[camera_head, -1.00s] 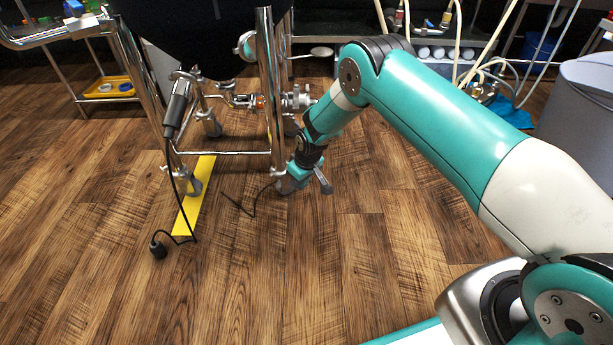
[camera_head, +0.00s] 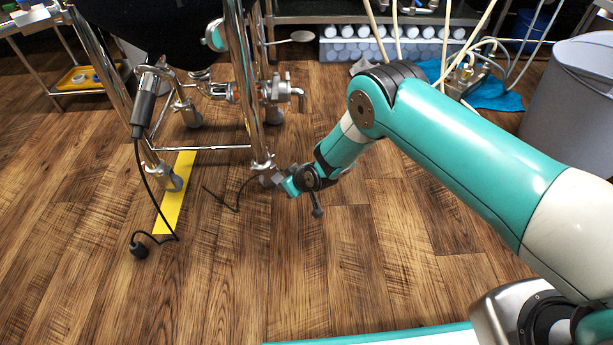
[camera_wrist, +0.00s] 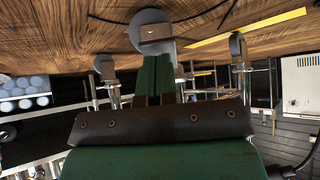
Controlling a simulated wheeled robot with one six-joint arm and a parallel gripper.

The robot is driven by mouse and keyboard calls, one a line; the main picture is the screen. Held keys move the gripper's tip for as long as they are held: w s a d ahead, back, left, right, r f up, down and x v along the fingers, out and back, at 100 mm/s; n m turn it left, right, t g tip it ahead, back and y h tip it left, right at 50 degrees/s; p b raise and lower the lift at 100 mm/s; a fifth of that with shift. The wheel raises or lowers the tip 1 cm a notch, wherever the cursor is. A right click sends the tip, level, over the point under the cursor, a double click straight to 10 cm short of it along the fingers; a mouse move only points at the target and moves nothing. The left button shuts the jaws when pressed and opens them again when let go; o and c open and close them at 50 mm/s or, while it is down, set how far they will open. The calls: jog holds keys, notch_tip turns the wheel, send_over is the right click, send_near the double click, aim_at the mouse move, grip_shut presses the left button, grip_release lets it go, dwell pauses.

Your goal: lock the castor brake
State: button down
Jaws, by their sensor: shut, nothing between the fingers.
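In the head view a steel-legged frame carries a dark vessel. The castor (camera_head: 267,178) at the foot of its near right leg is partly hidden by my gripper (camera_head: 282,181), which is low over the floor at its right side. The wrist view is upside down. There the castor's grey wheel (camera_wrist: 147,18) shows with a small light-brown plate (camera_wrist: 156,33) on it, possibly the brake pedal. My gripper (camera_wrist: 157,56) is shut and empty, its green fingers pointing at the plate. I cannot tell whether they touch it or how the brake is set.
Another castor (camera_head: 172,178) stands on a yellow floor strip (camera_head: 177,205) to the left. A black cable (camera_head: 150,190) hangs to a plug (camera_head: 139,249) on the floor. A grey bin (camera_head: 575,105) stands at the right. The floor in front is clear.

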jog(key=shift+a+r+p, duration=0.1)
jog(key=shift+r+p, duration=0.6)
jog(key=shift+r, duration=0.25)
jog(key=p+v, duration=0.9)
jog(key=v, duration=0.4)
jog(key=shift+r, duration=0.3)
